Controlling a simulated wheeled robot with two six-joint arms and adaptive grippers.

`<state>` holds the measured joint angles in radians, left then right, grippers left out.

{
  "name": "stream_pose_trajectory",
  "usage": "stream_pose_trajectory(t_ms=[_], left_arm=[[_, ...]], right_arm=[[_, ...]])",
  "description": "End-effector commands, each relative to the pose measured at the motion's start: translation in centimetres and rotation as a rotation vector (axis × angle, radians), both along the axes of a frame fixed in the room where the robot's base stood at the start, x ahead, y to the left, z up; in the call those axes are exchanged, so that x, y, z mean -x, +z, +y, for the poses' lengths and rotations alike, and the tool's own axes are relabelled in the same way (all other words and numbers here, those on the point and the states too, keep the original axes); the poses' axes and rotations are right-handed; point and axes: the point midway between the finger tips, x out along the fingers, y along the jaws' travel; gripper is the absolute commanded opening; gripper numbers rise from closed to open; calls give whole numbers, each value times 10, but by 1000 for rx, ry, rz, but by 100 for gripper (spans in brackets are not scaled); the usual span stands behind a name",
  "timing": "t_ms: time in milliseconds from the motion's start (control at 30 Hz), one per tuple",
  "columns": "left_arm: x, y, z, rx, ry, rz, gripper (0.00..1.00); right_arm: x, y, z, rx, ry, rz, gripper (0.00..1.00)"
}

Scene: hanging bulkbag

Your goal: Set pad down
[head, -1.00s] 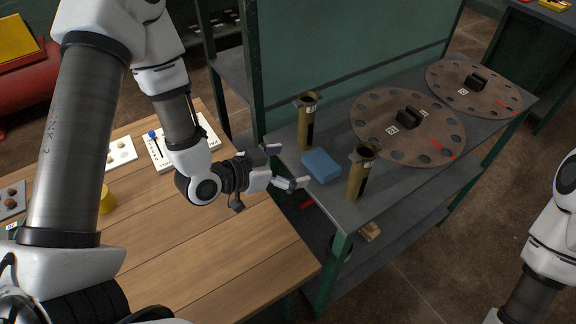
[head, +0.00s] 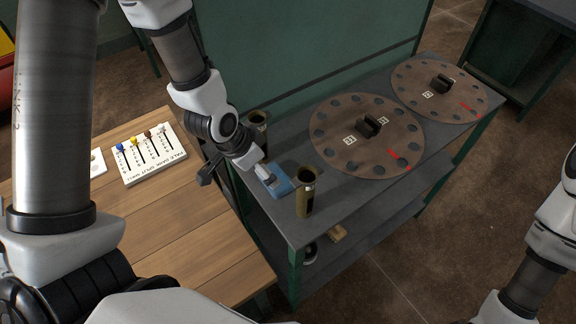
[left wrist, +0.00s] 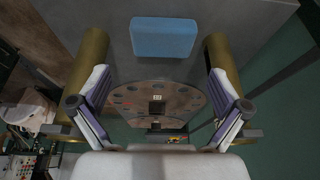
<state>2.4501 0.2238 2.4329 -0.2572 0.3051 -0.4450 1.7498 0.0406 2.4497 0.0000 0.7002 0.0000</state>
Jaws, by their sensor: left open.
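The blue pad (head: 279,184) lies on the grey top of the shelf unit (head: 325,219), between two brass-coloured tubes. It also shows in the left wrist view (left wrist: 163,38), near the picture's top, beyond my fingertips. My left gripper (head: 264,172) is at the pad in the head view and covers part of it. In the left wrist view my left gripper (left wrist: 160,80) has its fingers spread wide, with nothing held between them. Whether a finger touches the pad I cannot tell. My right gripper is out of view.
One brass tube (head: 305,192) stands just right of the pad, the other (head: 257,124) behind my left gripper. Two brown discs with holes (head: 335,110) (head: 410,75) lie farther back on the shelf. A wooden table (head: 190,235) with a labelled white board (head: 150,153) is at left.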

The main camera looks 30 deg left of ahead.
Motion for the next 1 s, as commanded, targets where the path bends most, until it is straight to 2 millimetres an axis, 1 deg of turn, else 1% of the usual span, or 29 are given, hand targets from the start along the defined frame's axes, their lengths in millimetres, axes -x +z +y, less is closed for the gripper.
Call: stream_pose_trajectory(t_ms=[67, 167, 267, 400, 500, 600, 733, 767, 800, 833, 867, 967, 1000], left_arm=[[-3, -5, -1, -3, -1, 0, 100], [-8, -19, -4, -2, -2, 0, 100], [-14, -28, -7, -2, -2, -1, 100], [-25, -46, -13, -1, -4, 1, 100], [-30, -63, -16, 0, -1, -1, 100], [-32, -68, -17, 1, -1, -3, 100], [-32, -68, -16, 1, -1, -4, 100], [-32, -68, -16, 1, -1, -4, 96], [-32, -68, -16, 1, -1, -4, 82], [-32, -68, -16, 1, -1, -4, 72], [-32, -68, -16, 1, -1, -4, 64], [-32, -68, -16, 1, -1, -4, 64], [-32, -68, -16, 1, -1, -4, 59]], right_arm=[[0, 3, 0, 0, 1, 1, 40], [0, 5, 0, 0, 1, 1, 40], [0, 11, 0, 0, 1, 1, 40], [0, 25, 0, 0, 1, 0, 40], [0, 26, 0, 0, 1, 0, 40], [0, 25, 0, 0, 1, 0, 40], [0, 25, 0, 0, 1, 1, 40], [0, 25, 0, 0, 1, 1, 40], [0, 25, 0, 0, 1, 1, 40], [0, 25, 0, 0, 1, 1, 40], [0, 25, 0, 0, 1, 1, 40], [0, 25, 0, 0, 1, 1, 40], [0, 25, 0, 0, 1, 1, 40]])
